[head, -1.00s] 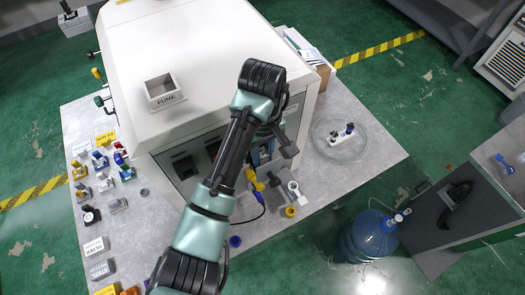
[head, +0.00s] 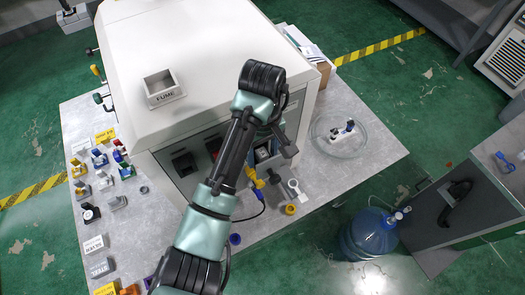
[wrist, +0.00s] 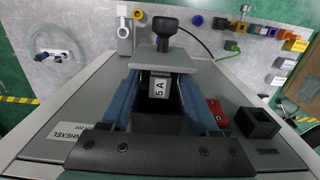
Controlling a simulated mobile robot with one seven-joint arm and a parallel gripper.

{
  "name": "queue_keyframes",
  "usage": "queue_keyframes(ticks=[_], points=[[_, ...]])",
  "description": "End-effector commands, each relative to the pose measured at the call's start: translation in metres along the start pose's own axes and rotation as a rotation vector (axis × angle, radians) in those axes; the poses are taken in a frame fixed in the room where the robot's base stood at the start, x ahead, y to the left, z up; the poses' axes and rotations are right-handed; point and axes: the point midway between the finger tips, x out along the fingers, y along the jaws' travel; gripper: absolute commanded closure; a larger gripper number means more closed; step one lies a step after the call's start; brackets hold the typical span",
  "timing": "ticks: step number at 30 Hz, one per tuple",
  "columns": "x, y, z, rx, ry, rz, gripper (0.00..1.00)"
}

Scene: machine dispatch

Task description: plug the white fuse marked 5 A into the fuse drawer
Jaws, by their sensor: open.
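The white fuse (wrist: 158,88) shows its 5 A label in the wrist view. It sits in a dark opening behind the grey front plate of the fuse drawer (wrist: 175,64), which has a black knob. How deep it is seated I cannot tell. My gripper (wrist: 158,77) is open, its blue fingers spread to the left and right of the fuse with gaps showing. In the head view a pale block, seemingly the fuse (head: 263,153), shows in the machine's front opening beside my arm.
Several coloured parts crowd the table's left side.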

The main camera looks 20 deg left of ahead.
Motion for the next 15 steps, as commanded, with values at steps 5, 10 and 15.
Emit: queue_keyframes(ticks=[5, 10, 15], points=[[0.0, 0.0, 0.0, 0.0, 0.0, 0.0, 0.39], [-0.0001, 0.0, -0.0001, 0.0, 0.0, 0.0, 0.39], [-0.0055, 0.0002, 0.0, 0.0, 0.0, 0.0, 0.39]])
